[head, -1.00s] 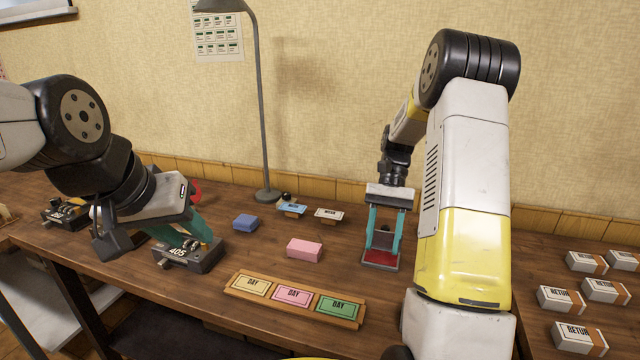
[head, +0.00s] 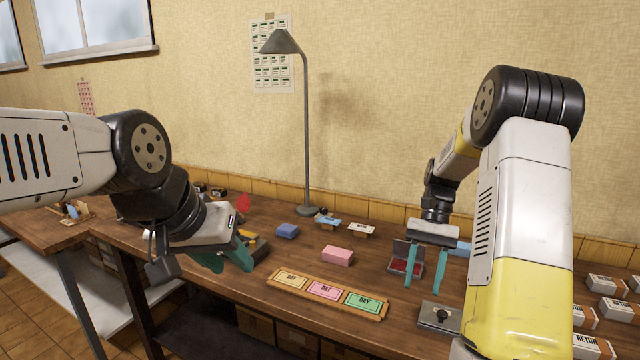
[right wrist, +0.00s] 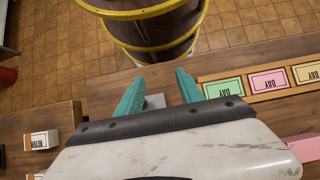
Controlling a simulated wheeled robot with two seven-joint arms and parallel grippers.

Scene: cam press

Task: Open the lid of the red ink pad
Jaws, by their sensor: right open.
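The red ink pad (head: 403,267) sits on the table in the head view, behind my right gripper's fingers. Its dark grey lid (head: 401,249) stands up at the back, and the red pad surface shows. My right gripper (head: 437,287) is open and empty, with its teal fingers apart, in front of and to the right of the pad. A flat grey plate with a black knob (head: 440,316) lies below it near the front edge. My left gripper (head: 225,265) hangs by a stamp at the left; its finger gap is unclear.
A wooden tray (head: 272,282) with several DAY cards lies at the front. A lamp (head: 306,130) stands at the back. Several labelled boxes (head: 606,284) are at the right.

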